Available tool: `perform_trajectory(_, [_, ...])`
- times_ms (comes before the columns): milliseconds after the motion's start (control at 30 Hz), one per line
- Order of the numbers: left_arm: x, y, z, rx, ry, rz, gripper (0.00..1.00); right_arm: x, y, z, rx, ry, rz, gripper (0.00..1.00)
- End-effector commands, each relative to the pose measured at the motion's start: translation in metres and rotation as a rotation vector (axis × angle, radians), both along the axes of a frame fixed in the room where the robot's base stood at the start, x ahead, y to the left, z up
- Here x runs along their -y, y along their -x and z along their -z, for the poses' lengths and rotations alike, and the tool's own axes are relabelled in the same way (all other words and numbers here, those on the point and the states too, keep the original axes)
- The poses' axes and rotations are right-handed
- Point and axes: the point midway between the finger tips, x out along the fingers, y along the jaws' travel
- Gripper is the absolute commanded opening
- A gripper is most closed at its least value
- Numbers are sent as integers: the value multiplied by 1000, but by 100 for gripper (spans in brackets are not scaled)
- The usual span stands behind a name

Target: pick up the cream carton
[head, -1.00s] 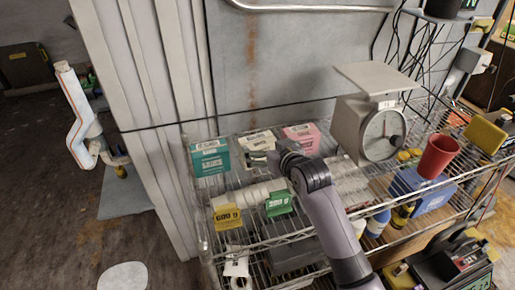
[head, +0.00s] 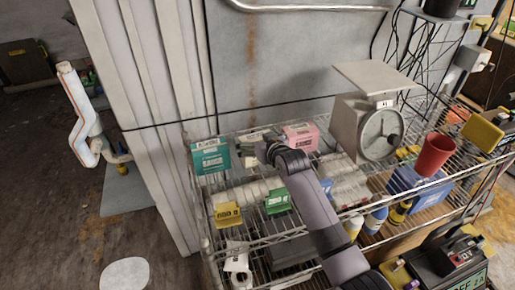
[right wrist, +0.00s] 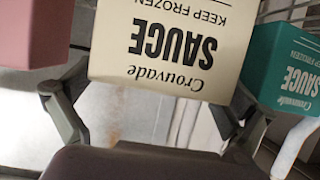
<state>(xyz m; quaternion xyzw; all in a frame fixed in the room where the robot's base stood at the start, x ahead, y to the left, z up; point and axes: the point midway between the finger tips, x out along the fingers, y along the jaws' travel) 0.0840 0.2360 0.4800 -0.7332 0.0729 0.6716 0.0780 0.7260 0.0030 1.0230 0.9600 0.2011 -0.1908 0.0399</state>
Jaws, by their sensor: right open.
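The cream carton (head: 254,136) stands on the top wire shelf between a teal carton (head: 210,158) and a pink carton (head: 301,137). My right gripper (head: 263,151) is right in front of it and hides its lower part in the head view. In the right wrist view the cream carton (right wrist: 165,45) appears upside down, its "SAUCE" label facing me. The open fingers of my right gripper (right wrist: 143,103) lie toward its left and right sides, and nothing is held. Whether a finger touches the carton I cannot tell. My left gripper is not in view.
The teal carton (right wrist: 285,70) and pink carton (right wrist: 35,35) flank closely. A scale (head: 362,125), red cup (head: 436,154) and blue bin (head: 425,190) stand to the right.

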Motion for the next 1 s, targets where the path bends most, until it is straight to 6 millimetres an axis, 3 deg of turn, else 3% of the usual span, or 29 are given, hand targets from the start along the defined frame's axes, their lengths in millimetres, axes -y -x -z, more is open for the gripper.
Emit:
perform_trajectory(800, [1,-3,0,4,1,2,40,1,0,0,-1,0,0,49])
perform_trajectory(1000, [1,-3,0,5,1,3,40,0,0,-2,3,-1,0,48])
